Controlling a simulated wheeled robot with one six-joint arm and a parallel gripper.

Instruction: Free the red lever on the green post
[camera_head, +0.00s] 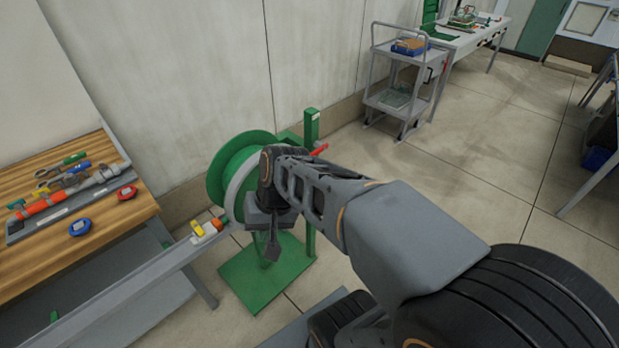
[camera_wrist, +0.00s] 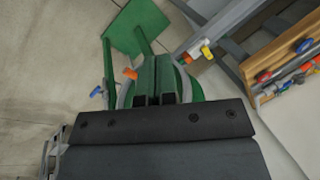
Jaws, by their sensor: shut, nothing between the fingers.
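The green post (camera_head: 312,125) stands upright beside a green hose reel (camera_head: 228,170), with the red lever (camera_head: 319,149) sticking out from its right side. My arm covers the lower part of the post and some of the reel. My gripper (camera_head: 271,250) points down in front of the reel, left of and nearer than the lever, shut and empty. I cannot make out the red lever in that view.
A wooden bench (camera_head: 30,265) with tools stands at the left. A grey rail (camera_head: 130,285) with yellow and orange fittings (camera_head: 205,231) runs toward the reel. The green base plate (camera_head: 262,275) lies on the floor. A trolley (camera_head: 395,100) stands behind; floor right of the post is clear.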

